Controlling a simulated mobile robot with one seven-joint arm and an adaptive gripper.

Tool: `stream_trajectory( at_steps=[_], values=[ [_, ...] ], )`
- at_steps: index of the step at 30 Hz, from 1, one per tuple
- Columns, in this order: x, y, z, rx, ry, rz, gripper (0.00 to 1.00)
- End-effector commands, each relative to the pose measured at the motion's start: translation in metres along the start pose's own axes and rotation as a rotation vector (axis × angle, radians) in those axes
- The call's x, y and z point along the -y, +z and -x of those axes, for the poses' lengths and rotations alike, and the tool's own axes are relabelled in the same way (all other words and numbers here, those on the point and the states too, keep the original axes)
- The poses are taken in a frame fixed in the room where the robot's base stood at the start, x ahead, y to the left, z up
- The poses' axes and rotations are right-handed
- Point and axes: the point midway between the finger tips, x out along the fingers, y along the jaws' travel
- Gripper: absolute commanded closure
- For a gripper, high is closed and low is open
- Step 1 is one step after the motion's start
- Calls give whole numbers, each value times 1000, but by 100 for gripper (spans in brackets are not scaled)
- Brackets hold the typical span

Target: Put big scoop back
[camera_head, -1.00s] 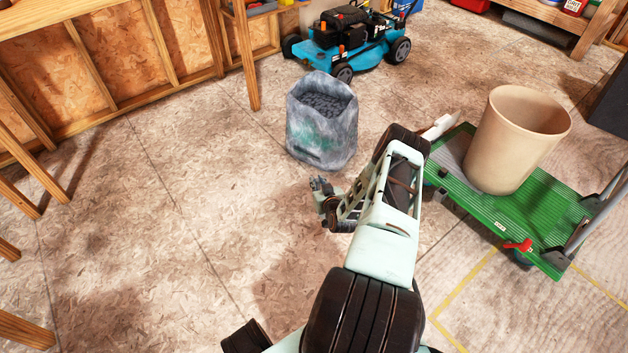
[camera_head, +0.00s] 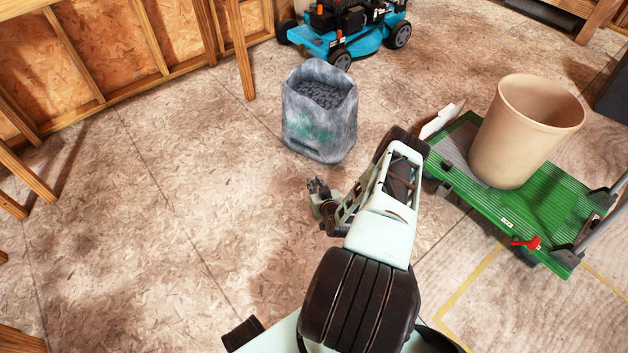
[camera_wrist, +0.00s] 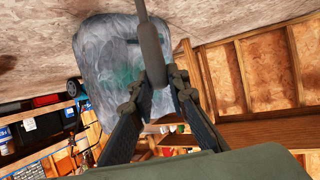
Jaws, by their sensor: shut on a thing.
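My gripper (camera_wrist: 158,100) is shut on a dark rod-like handle (camera_wrist: 150,48) in the wrist view. I take this for the big scoop's handle. It runs from the fingertips to the top edge of that view, and no scoop bowl shows. In the head view my gripper (camera_head: 318,187) is small, over bare floor in front of the grey bag. The scoop cannot be made out there. The open grey bag (camera_head: 318,132), full of dark lumps, stands on the floor beyond my gripper. It also fills much of the wrist view (camera_wrist: 105,55), behind the handle.
A green flatbed cart (camera_head: 545,205) with a tan bin (camera_head: 525,130) stands to the right. A blue mower (camera_head: 345,40) is behind the bag. Wooden legs stand left; the left floor is clear.

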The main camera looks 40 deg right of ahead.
Motion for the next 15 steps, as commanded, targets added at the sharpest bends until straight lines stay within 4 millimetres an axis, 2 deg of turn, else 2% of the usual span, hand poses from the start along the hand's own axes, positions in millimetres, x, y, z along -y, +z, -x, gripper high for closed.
stream_trajectory(
  at_steps=[9, 10, 14, 15],
  values=[
    [0, 2, 0, -1, 0, 1, 100],
    [0, 2, 0, -1, 0, 1, 83],
    [0, 2, 0, -1, 0, 1, 69],
    [0, 2, 0, -1, 0, 1, 68]
  ],
)
